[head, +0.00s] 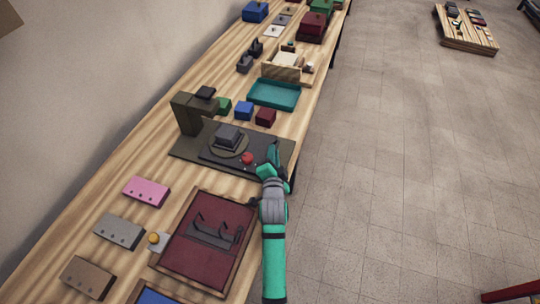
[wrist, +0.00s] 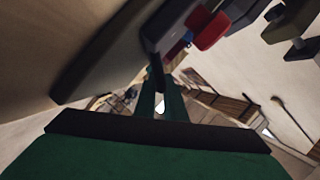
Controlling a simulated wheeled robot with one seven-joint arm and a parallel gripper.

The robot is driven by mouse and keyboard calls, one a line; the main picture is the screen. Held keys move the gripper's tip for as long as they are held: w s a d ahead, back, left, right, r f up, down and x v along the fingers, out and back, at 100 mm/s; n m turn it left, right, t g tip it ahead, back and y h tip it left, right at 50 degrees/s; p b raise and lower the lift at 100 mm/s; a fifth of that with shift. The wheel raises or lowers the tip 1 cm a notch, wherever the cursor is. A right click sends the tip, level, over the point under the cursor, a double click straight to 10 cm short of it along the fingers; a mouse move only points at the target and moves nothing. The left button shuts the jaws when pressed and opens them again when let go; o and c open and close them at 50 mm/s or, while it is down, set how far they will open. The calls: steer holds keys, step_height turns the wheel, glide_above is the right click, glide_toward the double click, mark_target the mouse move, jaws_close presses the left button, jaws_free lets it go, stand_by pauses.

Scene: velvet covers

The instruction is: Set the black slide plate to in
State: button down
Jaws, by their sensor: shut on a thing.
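The black slide plate (head: 262,151) lies flat on a dark base board (head: 188,150) on the long bench. A round stage with a grey block (head: 228,136) sits over the plate, and a red knob (head: 247,158) stands beside it. My gripper (head: 273,156) is at the plate's right end, by the bench's front edge, with its jaws shut on the plate. The exact contact is hidden by my green fingers. In the wrist view the fingertips (wrist: 161,88) meet a dark edge, with the red knob (wrist: 211,30) close above.
A dark upright post (head: 186,115) with an arm rises behind the stage. Small green, blue and maroon blocks and a teal tray (head: 275,94) lie beyond. A maroon framed tray (head: 205,240) is nearer.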

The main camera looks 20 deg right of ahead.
steer(key=shift+w+a, duration=0.2)
steer(key=shift+a, duration=0.1)
steer(key=c, duration=1.8)
jaws_free()
steer(key=shift+c, duration=0.2)
steer(key=shift+s, duration=0.1)
steer(key=v, duration=1)
steer(key=shift+s+a+r, duration=0.1)
steer(key=shift+s, duration=0.25)
